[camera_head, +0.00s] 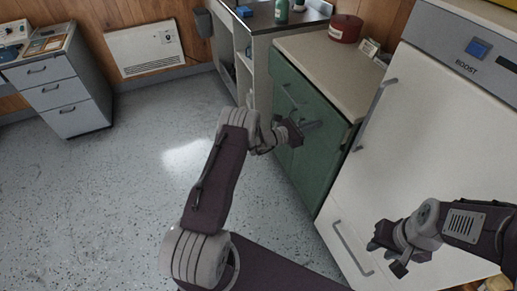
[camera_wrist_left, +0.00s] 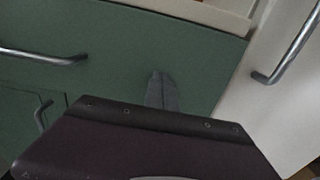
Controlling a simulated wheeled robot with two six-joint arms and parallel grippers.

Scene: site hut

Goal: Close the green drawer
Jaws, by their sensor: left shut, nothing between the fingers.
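The green drawer (camera_head: 311,103) is the top front of the green cabinet (camera_head: 318,162), with a grey bar handle. A dark gap at its right end suggests it stands slightly out; how far I cannot tell. In the left wrist view the drawer front (camera_wrist_left: 205,68) fills the middle, its handle (camera_wrist_left: 42,56) at the left. My left gripper (camera_head: 301,127) is shut and empty, its fingertips (camera_wrist_left: 161,80) pointing at the drawer front, right of the handle. I cannot tell whether they touch it. My right gripper (camera_head: 386,257) looks open and empty, in front of the white appliance.
The beige worktop (camera_head: 322,62) above the cabinet holds a red pot (camera_head: 345,28). The white appliance (camera_head: 420,130), with bar handles, stands right of the cabinet. A grey drawer unit (camera_head: 60,90) and a wall heater (camera_head: 145,48) are far left. The speckled floor between is clear.

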